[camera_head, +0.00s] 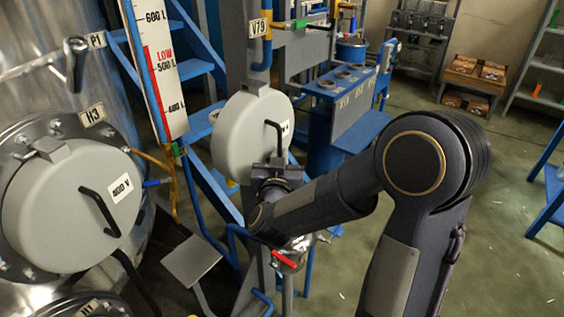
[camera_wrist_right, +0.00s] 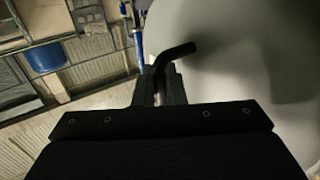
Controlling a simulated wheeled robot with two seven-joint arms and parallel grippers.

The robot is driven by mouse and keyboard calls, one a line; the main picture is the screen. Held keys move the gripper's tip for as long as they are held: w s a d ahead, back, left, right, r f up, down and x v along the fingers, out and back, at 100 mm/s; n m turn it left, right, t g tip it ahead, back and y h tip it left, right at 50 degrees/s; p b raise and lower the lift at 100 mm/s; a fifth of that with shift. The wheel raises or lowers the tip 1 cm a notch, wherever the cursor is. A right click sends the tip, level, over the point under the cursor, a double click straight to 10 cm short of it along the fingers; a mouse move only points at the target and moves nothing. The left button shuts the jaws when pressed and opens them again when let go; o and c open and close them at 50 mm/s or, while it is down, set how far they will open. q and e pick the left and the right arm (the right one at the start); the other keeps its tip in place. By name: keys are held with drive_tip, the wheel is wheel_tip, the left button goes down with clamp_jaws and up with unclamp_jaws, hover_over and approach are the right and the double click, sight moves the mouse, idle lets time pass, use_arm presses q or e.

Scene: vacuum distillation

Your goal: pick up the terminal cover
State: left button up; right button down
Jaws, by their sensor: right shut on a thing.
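The terminal cover (camera_head: 240,135) is a round, pale grey lid with a black bent handle and a small white label. It stands near upright in front of a grey post in the middle of the head view. My right gripper (camera_head: 274,165) is shut on the lower part of this handle. In the right wrist view the cover (camera_wrist_right: 235,50) fills the right side, and the handle's bent end rises from between the fingers (camera_wrist_right: 160,86). Whether the cover is clear of the post cannot be told. My left gripper is not in view.
A similar grey cover (camera_head: 70,210) marked 400 V is on the steel tank at left. A level scale (camera_head: 160,70), blue stairs and pipes stand close behind the held cover. A red-handled valve (camera_head: 285,260) is below my right gripper. Open green floor (camera_head: 505,250) lies at right.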

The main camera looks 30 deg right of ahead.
drive_tip(key=s+a+r+p, duration=0.1)
drive_tip(key=s+a+r, duration=0.6)
drive_tip(key=s+a, duration=0.1)
drive_tip(key=shift+s, duration=0.2)
drive_tip(key=shift+d, duration=0.1)
drive_tip(key=s+d, duration=0.3)
drive_tip(key=s, duration=0.4)
drive_tip(key=s+d+b, duration=0.1)
drive_tip(key=s+d, duration=0.2)
drive_tip(key=s, duration=0.4)
drive_tip(key=shift+s+b, duration=0.3)
drive_tip(key=shift+s, duration=0.1)
idle(0.4)
idle(1.7)
